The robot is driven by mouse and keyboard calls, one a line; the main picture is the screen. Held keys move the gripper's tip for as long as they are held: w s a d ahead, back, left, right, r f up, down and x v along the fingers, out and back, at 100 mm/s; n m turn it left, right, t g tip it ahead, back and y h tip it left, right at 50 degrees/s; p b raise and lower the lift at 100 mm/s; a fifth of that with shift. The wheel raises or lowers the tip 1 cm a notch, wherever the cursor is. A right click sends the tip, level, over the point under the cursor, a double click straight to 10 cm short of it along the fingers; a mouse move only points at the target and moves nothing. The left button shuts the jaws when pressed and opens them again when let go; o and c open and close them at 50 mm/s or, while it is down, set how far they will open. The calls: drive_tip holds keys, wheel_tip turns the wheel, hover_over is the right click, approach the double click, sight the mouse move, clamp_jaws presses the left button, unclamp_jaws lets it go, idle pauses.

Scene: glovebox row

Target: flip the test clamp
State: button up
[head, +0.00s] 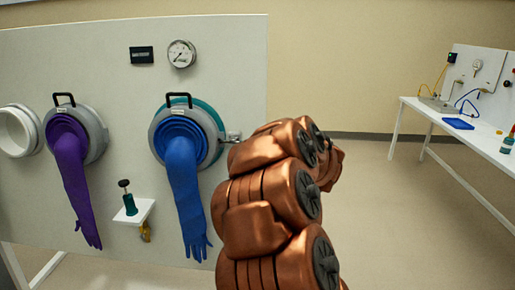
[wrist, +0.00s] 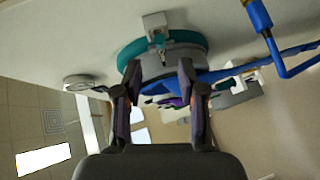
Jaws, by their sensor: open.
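The test clamp appears to be the small pale metal clamp (head: 232,137) at the right side of the blue-glove port's ring (head: 215,112). In the wrist view, the clamp (wrist: 155,26) sits at the teal rim (wrist: 130,50), with a metal tip pointing toward the port. Its exact position is hard to tell. My gripper (wrist: 159,68) is open and empty, its two dark fingers spread below the clamp in the wrist view. No contact with the clamp shows. In the head view, my copper arm hides the gripper.
The blue glove (head: 187,195) hangs from the port, and a purple glove (head: 75,180) from the port left of it. A small shelf (head: 133,211) juts out between them. A blue bent bar (wrist: 280,50) stands out at right in the wrist view. Floor at right is clear.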

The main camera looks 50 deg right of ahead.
drive_tip(key=shift+s, duration=0.2)
drive_tip(key=shift+a+f+b, duration=0.1)
drive_tip(key=shift+f+b, duration=0.1)
drive_tip(key=shift+b, duration=0.2)
drive_tip(key=shift+c, duration=1.4)
drive_tip(key=s+f+n+y+b, duration=0.1)
drive_tip(key=b, duration=0.1)
drive_tip(key=a+f+n+t+y+b, duration=0.1)
drive_tip(key=n+b, duration=0.1)
drive_tip(key=shift+s+a+n, duration=0.2)
drive_tip(key=shift+s+n, duration=0.1)
drive_tip(key=shift+s, duration=0.05)
clamp_jaws()
drive_tip(key=w+d+n+t+y+p, duration=0.1)
drive_tip(key=w+n+y+p, duration=0.1)
drive_tip(key=w, duration=0.6)
drive_tip(key=shift+d+r+n+y+p, duration=0.2)
drive_tip(key=shift+d+n+y+p, duration=0.2)
drive_tip(key=shift+n, duration=0.5)
